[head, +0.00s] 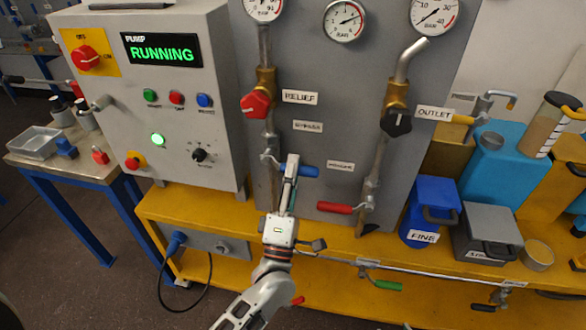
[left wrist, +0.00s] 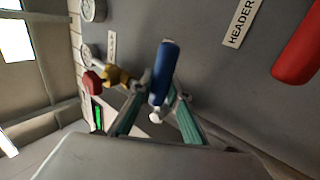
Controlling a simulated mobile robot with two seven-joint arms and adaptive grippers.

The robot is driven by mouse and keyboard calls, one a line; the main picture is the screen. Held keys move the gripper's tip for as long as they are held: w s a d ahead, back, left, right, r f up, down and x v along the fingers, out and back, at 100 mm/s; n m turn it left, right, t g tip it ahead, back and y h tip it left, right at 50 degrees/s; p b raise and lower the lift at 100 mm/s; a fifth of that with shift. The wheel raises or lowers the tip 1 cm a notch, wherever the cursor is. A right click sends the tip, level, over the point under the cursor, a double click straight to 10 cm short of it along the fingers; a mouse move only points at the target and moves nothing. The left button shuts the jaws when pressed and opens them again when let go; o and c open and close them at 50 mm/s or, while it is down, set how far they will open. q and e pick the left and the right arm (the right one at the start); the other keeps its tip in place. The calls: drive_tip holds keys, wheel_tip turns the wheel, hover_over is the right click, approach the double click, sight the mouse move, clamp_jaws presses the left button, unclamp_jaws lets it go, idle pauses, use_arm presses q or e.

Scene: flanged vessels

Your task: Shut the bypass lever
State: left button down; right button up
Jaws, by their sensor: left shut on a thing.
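The bypass lever is a blue handle (head: 308,171) under the BYPASS label (head: 308,126) on the grey panel. It points sideways to the right, across the upright pipe (head: 269,135). My left gripper (head: 291,163) reaches up to it from below and is shut on it, hiding its inner part in the head view. In the left wrist view the blue handle (left wrist: 163,72) rises between the two teal fingers (left wrist: 158,100). My right gripper is not in view.
The red relief knob (head: 256,103) is above left. The pump box (head: 150,60) reads RUNNING at left. Blue and grey containers (head: 430,205) stand on the yellow bench at right.

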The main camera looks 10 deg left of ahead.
use_arm(q)
drive_tip(key=shift+r, duration=0.1)
drive_tip(key=c, duration=1.9)
unclamp_jaws()
drive_tip(key=v, duration=1.2)
drive_tip(key=s+a+f+m+g, duration=0.3)
drive_tip(key=s+f+m+g, duration=0.1)
drive_tip(key=f+m, duration=0.3)
drive_tip(key=s+a+f+m+g+h, duration=0.1)
drive_tip(key=s+a+f+m+g, duration=0.3)
drive_tip(key=f+m, duration=0.4)
drive_tip(key=s+a+f+m+g+h, duration=0.1)
drive_tip(key=s+a+f+m+g, duration=0.2)
drive_tip(key=f+m+g, duration=0.3)
wheel_tip(320, 180, down, 4)
drive_tip(key=shift+s+a+f+m, duration=0.15)
drive_tip(key=shift+s+m, duration=0.3)
drive_tip(key=shift+m, duration=0.25)
